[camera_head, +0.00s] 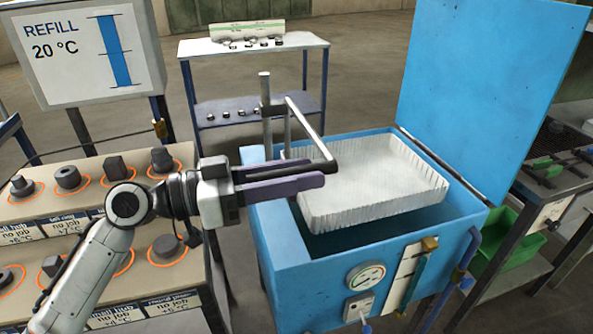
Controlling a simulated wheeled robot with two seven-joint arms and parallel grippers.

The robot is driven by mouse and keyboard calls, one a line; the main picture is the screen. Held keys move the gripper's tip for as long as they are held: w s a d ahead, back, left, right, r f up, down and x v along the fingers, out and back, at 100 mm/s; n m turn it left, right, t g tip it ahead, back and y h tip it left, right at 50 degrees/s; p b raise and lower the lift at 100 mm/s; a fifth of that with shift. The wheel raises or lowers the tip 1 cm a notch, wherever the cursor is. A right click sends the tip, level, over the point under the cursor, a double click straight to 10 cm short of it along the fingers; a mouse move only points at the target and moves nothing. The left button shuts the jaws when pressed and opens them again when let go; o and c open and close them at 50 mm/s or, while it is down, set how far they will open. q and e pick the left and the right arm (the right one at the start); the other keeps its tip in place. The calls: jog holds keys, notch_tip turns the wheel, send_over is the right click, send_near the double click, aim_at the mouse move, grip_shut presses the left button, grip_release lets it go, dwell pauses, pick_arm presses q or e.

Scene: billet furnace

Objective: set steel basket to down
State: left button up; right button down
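The steel basket (375,205) is a pale, ribbed-sided shallow tray at the mouth of the blue tank (278,255). Its rim stands around the height of the tank's top edge, and dark space shows below its front side. My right gripper is out of view.
The tank's blue lid (485,85) stands open at the right. A gauge (366,277) and small levers are on the tank's front. A sloped rack of dark metal parts (100,215) stands at the left. A shelf (255,48) stands behind, and a tool bench (550,180) at the right.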

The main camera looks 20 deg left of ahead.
pick_arm(q)
grip_shut()
